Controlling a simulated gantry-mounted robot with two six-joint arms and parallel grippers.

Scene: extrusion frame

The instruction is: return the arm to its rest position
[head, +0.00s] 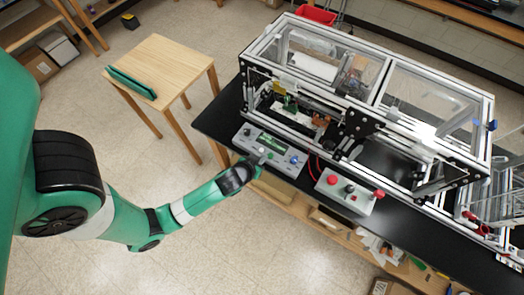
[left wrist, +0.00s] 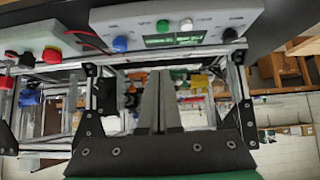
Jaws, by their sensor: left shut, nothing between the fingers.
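My left arm comes in from the left in the head view. My left gripper (head: 260,158) is at the front edge of the grey control panel (head: 270,146) on the black table; I cannot tell whether it touches the panel. In the left wrist view the two grey fingers (left wrist: 159,75) of this gripper are together with nothing between them. The panel (left wrist: 178,28), with its blue, green and white knobs and green display, is beyond the fingertips. My right gripper is not in view.
An extrusion frame (head: 380,60) with clear panels stands on the black table (head: 215,118). A second control box (head: 345,190) with red buttons sits to the right of the panel. A small wooden table (head: 168,62) holds a green object (head: 132,83). The floor (head: 200,255) below the arm is clear.

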